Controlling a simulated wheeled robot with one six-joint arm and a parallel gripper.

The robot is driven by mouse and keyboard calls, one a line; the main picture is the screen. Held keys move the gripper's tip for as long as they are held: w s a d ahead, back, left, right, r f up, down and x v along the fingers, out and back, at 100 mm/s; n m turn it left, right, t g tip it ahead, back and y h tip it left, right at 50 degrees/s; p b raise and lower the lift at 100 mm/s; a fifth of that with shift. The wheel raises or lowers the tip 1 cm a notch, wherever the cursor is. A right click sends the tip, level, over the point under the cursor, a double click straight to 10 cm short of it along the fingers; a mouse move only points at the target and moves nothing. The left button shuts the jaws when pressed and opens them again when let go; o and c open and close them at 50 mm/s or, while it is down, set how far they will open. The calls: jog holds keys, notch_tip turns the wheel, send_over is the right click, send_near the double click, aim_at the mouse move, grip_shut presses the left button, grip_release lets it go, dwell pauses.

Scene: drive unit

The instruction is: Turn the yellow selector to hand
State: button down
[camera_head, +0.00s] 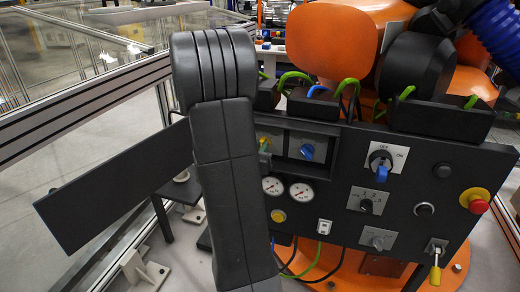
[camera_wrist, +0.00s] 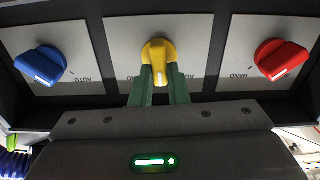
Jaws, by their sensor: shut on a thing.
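The yellow selector (camera_wrist: 157,50) sits on the middle grey plate in the wrist view. Its white mark points straight down in that picture, between the two printed labels, which appear upside down and are partly covered. My gripper (camera_wrist: 160,72) has its green fingers on both sides of the knob, shut on it. In the head view my dark arm covers much of this part of the panel, and only a small bit of green and yellow shows beside the arm.
A blue selector (camera_wrist: 42,65) is left of the yellow one and a red selector (camera_wrist: 280,60) is right. In the head view, gauges (camera_head: 301,191), an OFF/ON switch (camera_head: 381,163), a red emergency button (camera_head: 477,204) and a key (camera_head: 435,268) are on the panel.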

jog(key=m+b, duration=0.9)
jog(key=b, duration=0.1)
jog(key=shift+s+d+f, duration=0.1)
jog(key=shift+d+f, duration=0.15)
jog(key=shift+d, duration=0.05)
jog(key=shift+r+m, duration=0.1)
jog(key=shift+m, duration=0.3)
jog(key=c, duration=1.4)
grip_release()
jog(key=p+v, duration=0.1)
jog(key=v, duration=1.3)
jog(key=shift+p, duration=0.4)
jog(key=shift+w+d, duration=0.1)
jog(key=shift+w, duration=0.1)
